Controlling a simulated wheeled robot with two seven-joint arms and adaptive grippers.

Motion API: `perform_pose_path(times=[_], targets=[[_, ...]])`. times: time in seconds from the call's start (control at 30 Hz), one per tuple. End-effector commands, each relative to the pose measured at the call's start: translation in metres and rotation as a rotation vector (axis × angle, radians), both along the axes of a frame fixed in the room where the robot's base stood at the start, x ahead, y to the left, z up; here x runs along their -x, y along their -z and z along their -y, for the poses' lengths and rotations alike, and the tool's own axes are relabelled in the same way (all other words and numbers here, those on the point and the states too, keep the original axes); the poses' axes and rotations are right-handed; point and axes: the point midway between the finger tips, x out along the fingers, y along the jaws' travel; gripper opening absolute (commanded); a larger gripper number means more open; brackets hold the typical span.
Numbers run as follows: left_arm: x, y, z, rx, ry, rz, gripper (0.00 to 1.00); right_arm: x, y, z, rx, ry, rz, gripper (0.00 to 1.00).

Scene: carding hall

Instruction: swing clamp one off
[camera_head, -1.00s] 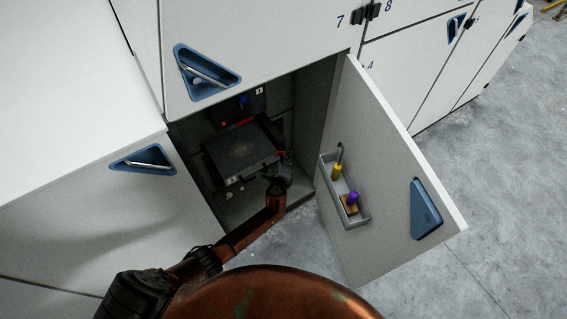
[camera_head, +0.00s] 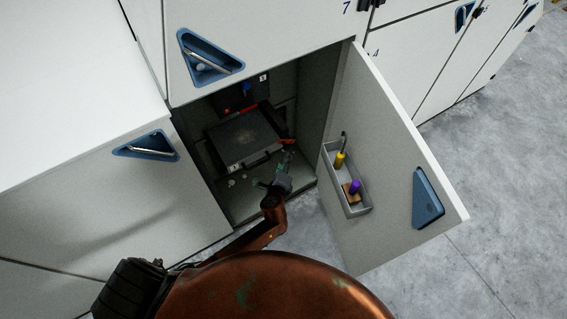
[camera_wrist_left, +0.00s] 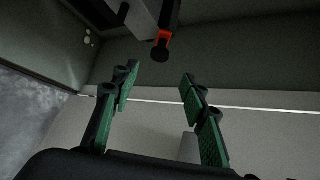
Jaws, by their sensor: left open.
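A dark square plate unit (camera_head: 240,136) sits inside the open cabinet, with a small label at its front edge. A red-ended lever (camera_head: 287,141), which looks like a clamp, sticks out at its right side. In the left wrist view the red piece with its black round tip (camera_wrist_left: 162,42) is just beyond the fingers. My left gripper (camera_head: 284,168) is at the cabinet opening, in front of and below the red lever. Its green-padded fingers (camera_wrist_left: 158,77) are apart with nothing between them. Which clamp is number one is unclear. My right gripper is out of view.
The cabinet door (camera_head: 400,150) stands open to the right, carrying a grey tray (camera_head: 358,208) with a yellow and a purple-topped item. The cabinet floor (camera_head: 250,205) bears small round pieces. A red and blue fitting (camera_head: 246,88) is at the back.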

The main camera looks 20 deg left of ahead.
Motion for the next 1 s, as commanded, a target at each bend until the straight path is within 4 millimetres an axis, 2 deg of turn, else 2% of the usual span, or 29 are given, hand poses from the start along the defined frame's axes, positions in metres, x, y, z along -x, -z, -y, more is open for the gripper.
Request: perform_pose_path(times=[0.1,0.23,0.27,0.37,0.53,0.6,0.7,0.87,1.0], targets=[[0.000,0.000,0.000,0.000,0.000,0.000,0.40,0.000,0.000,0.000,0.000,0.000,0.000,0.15],[-0.003,0.007,0.002,0.008,0.015,-0.002,0.32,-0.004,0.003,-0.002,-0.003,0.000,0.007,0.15],[-0.005,0.013,0.005,0.015,0.031,-0.004,0.30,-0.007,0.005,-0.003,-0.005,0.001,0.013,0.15],[-0.016,0.047,0.019,0.062,0.114,-0.010,0.23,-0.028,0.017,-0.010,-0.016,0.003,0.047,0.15],[-0.038,0.122,0.055,0.225,0.343,0.017,0.12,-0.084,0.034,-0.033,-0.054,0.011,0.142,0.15],[-0.044,0.143,0.068,0.306,0.431,0.053,0.07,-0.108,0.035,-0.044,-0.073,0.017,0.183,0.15],[-0.050,0.165,0.077,0.423,0.537,0.131,0.00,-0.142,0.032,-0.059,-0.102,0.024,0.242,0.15],[-0.051,0.183,0.070,0.597,0.657,0.315,0.00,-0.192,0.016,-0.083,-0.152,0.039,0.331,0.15],[-0.044,0.190,0.038,0.717,0.707,0.533,0.00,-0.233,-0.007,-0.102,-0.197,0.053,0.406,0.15]])
